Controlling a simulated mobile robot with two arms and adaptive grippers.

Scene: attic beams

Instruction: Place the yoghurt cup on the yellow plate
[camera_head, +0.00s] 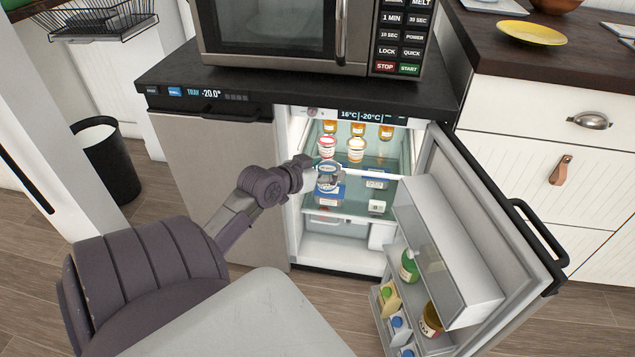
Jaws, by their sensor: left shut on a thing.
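The yellow plate (531,33) lies on the dark countertop at the upper right, and nothing shows on it. My left gripper (315,164) reaches into the open fridge and is shut on a small pale cup (328,177), which I take to be the yoghurt cup. The cup is partly covered by the gripper, and its label is too small to read. It shows in front of a blue box (330,193) on the shelf. My right gripper is not in view.
A red-and-white jar (327,147) and an orange-and-white jar (356,149) stand on the upper shelf near the gripper. The fridge door (470,210) is swung open to the right. A microwave (290,30) stands above the fridge.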

